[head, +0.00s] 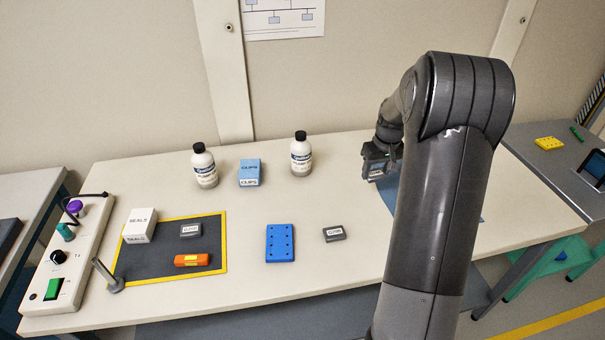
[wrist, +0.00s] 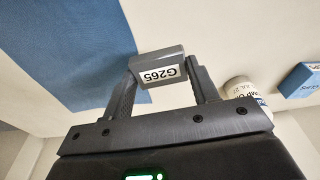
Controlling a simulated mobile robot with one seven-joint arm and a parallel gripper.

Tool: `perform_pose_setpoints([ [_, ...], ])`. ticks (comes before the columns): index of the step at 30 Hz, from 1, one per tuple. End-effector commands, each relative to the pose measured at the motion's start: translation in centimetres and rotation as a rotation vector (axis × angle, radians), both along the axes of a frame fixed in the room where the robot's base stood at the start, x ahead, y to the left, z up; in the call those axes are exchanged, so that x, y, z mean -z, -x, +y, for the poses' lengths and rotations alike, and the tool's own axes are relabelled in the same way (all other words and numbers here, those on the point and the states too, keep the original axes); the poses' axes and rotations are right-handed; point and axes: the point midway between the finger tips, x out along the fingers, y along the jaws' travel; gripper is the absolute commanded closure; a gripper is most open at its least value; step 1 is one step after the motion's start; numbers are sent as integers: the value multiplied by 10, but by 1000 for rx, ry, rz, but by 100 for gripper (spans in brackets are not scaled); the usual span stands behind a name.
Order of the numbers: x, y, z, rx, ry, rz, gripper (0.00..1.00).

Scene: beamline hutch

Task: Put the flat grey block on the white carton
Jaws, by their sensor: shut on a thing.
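A grey block (wrist: 163,66) with a white label reading G265 is held between the two fingers of my gripper (wrist: 160,84) in the wrist view. It appears raised above the table. In the head view my gripper (head: 377,162) is at the right, near the blue mat; the block is hard to make out there. The white carton (head: 139,224), marked SEALS, stands at the left, at the left edge of the dark mat with the yellow border, far from my gripper. Its top looks bare.
Two other grey labelled blocks lie on the dark mat (head: 190,230) and on the table (head: 334,233). An orange block (head: 192,260), a blue holed plate (head: 280,243), a blue box (head: 250,173) and two bottles (head: 204,167) (head: 301,155) stand between. A short post (head: 107,275) rises near the carton.

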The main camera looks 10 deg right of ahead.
Motion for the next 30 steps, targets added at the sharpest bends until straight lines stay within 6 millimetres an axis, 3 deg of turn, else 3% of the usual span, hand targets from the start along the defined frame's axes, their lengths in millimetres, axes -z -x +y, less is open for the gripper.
perform_pose_setpoints([
  [6, -1, -1, 2, -7, 0, 0, 71],
  [11, -4, -17, 33, -73, 0, 0, 71],
  [14, -7, -35, 71, -152, 1, -1, 71],
  [21, -18, -69, 190, -380, 0, -1, 71],
  [30, -31, -76, 348, -663, 0, -1, 71],
])
